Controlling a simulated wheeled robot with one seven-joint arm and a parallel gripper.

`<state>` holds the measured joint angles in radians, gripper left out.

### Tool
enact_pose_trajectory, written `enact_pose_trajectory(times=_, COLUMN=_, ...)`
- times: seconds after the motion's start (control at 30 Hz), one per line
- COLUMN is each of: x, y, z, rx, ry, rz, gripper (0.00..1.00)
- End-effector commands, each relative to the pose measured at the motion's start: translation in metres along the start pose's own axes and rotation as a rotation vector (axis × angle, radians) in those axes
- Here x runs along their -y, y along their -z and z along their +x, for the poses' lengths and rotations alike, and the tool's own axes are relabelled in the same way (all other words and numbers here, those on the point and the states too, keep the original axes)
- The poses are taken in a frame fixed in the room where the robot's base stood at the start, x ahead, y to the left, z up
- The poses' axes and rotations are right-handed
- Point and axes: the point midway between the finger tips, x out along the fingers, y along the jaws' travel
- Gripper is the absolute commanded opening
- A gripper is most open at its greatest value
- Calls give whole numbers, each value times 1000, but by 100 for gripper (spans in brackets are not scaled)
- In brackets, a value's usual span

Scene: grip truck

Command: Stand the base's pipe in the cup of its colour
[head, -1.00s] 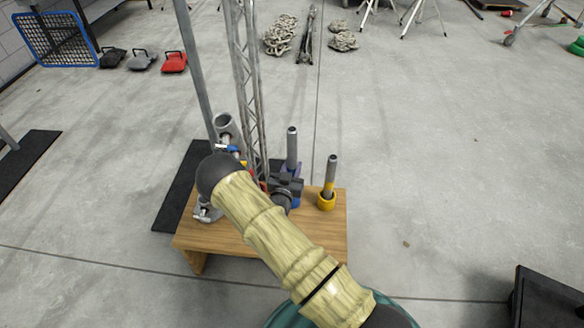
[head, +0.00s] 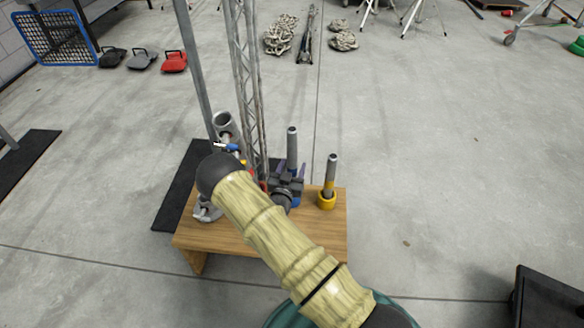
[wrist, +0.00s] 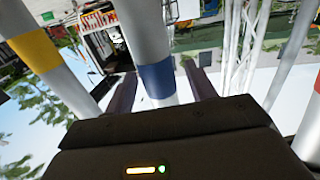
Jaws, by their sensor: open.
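A grey pipe with a blue band (wrist: 157,77) stands between the fingers of my gripper in the wrist view; its upper part (head: 292,148) shows in the head view. My gripper (head: 290,173) is open around it, with dark purple fingers on either side. A blue cup (head: 297,202) shows partly at the pipe's foot, mostly hidden by my gripper. A grey pipe with a yellow band (head: 329,175) stands upright in a yellow cup (head: 326,202) to the right. A silver base (head: 207,212) sits at the table's left, partly hidden by my arm. Something red shows partly behind my wrist.
The wooden table (head: 225,235) has bare room at its front. A tall lattice truss (head: 246,80) and a grey pole (head: 193,70) rise close behind my gripper. A tilted grey tube (head: 226,123) stands at the back left. Open floor lies to the right.

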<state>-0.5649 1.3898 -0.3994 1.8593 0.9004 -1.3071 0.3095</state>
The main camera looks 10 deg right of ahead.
Motion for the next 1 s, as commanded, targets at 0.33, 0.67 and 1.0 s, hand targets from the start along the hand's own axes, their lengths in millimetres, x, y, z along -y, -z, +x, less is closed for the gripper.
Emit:
enact_pose_trajectory(times=0.33, x=0, y=1, z=-30, rx=2, ry=2, rz=-2, gripper=56)
enact_pose_trajectory(times=0.67, x=1, y=1, z=-96, rx=3, ry=3, rz=-2, gripper=56)
enact_pose_trajectory(times=1.0, x=1, y=1, z=-159, rx=1, ry=3, rz=-2, gripper=56)
